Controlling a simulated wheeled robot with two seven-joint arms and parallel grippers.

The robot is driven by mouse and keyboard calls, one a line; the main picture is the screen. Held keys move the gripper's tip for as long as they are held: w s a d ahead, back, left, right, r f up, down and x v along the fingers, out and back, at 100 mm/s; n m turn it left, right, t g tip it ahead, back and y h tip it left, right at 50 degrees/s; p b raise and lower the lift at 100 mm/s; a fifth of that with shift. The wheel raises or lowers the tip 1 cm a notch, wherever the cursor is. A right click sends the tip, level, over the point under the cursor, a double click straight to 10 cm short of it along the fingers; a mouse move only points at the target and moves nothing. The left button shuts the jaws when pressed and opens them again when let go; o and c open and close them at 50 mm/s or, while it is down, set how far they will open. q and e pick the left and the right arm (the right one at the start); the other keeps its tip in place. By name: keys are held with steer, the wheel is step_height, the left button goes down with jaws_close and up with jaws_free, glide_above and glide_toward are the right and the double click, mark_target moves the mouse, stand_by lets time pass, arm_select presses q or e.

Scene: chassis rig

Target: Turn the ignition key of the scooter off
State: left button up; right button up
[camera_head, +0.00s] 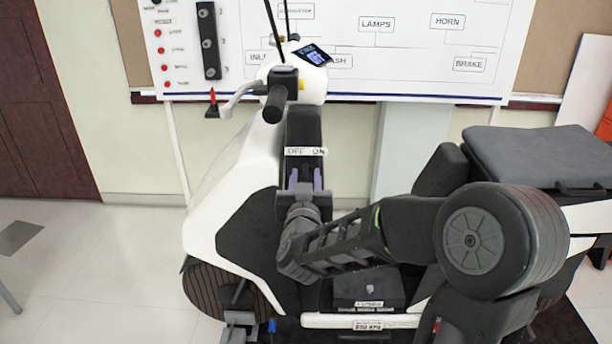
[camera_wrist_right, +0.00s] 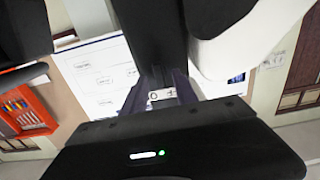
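The white and black scooter (camera_head: 228,205) stands upright, handlebar towards the board. A white OFF/ON label (camera_head: 305,152) is on its dark front panel; in the right wrist view a small label (camera_wrist_right: 162,95) marked 0 and 1 shows between the fingers. My right gripper (camera_head: 306,180) is just below the label in the head view. Its two purplish fingers stand apart, one on each side of the dark panel area. I cannot make out the ignition key; it may be hidden between or behind the fingers.
The handlebar grip (camera_head: 275,103) and brake lever are above the gripper. The grey seat (camera_head: 545,155) is at the right. A labelled whiteboard (camera_head: 410,60) stands behind. The floor at left is mostly clear.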

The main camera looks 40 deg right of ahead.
steer(key=v, duration=0.6)
steer(key=shift+s, duration=0.1)
stand_by(0.3)
steer(key=w+a+f+n+y, duration=0.2)
steer(key=w+a+f+y, duration=0.2)
steer(key=a+f+y, duration=0.45)
steer(key=s+a+f+n+g+y, duration=0.1)
steer(key=s+a+f+g+y, duration=0.15)
steer(key=a+f, duration=0.5)
steer(key=s+a+f+n+g+y, duration=0.1)
steer(key=s+a+f+g, duration=0.2)
steer(key=f, duration=0.8)
steer(key=s+a+f+g+y, duration=0.1)
steer(key=s+a+f+g, duration=0.1)
steer(key=s+a+f, duration=0.2)
steer(key=s+a+f+n+g+y, duration=0.1)
steer(key=s+a+f+g, duration=0.2)
steer(key=s+f, duration=0.5)
steer(key=s+a+f+g+y, duration=0.1)
steer(key=s+a+f+g, duration=0.2)
steer(key=s+a+f, duration=0.2)
steer(key=s+f+p, duration=0.1)
steer(key=s+f, duration=0.1)
steer(key=s, duration=0.2)
steer(key=shift+s, duration=0.15)
